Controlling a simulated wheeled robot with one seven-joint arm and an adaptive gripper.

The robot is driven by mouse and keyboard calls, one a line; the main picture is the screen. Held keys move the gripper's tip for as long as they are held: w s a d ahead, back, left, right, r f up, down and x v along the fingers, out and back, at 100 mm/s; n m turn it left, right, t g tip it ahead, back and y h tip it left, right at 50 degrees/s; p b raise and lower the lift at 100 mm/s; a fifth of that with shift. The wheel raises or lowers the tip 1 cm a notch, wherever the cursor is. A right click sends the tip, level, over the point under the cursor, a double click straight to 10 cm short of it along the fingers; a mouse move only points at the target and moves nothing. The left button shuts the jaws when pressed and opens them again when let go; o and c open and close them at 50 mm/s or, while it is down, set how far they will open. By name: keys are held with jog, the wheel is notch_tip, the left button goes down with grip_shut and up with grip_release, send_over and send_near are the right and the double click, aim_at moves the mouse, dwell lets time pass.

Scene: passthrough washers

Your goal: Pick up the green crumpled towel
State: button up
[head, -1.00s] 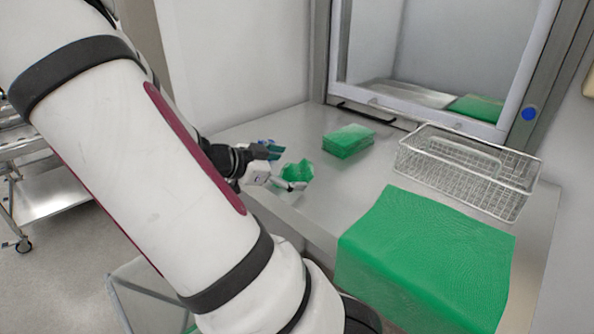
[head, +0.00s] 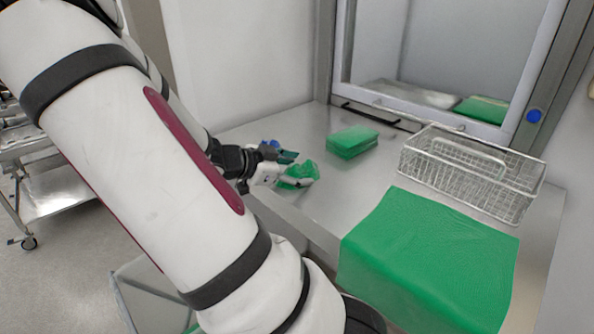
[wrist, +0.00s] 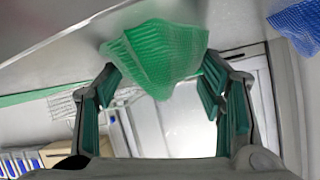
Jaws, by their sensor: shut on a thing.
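The green crumpled towel (head: 298,171) is at the left edge of the steel counter in the head view. My gripper (head: 292,168) is shut on it, with one finger above and one below in that picture. In the wrist view the towel (wrist: 155,55) bulges between the two teal-padded fingertips (wrist: 160,70), which press on its left and right sides. I cannot tell whether the towel still touches the counter.
A stack of folded green cloths (head: 351,141) lies behind the towel. A wire basket (head: 470,170) stands at right, and a large green cloth (head: 430,255) drapes over the front edge. A blue cloth (wrist: 298,22) lies close by the towel.

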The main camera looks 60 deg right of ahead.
aim_at(297, 171)
jog(key=shift+r, duration=0.1)
jog(key=shift+r, duration=0.9)
jog(key=shift+s+a+r, duration=0.2)
jog(key=shift+a+r, duration=0.05)
jog(key=shift+r, duration=0.15)
jog(key=shift+s+a+r, duration=0.2)
jog(key=shift+r, duration=0.2)
jog(key=s+a, duration=0.4)
jog(key=s+a+r+p, duration=0.1)
jog(key=s+a, duration=0.2)
jog(key=s+p, duration=0.1)
jog(key=a+p, duration=0.1)
jog(key=shift+s+a+r+p, duration=0.25)
jog(key=shift+s+a+p, duration=0.05)
jog(key=shift+s, duration=0.1)
jog(key=shift+s+a+p, duration=0.8)
jog(key=shift+a+p, duration=0.2)
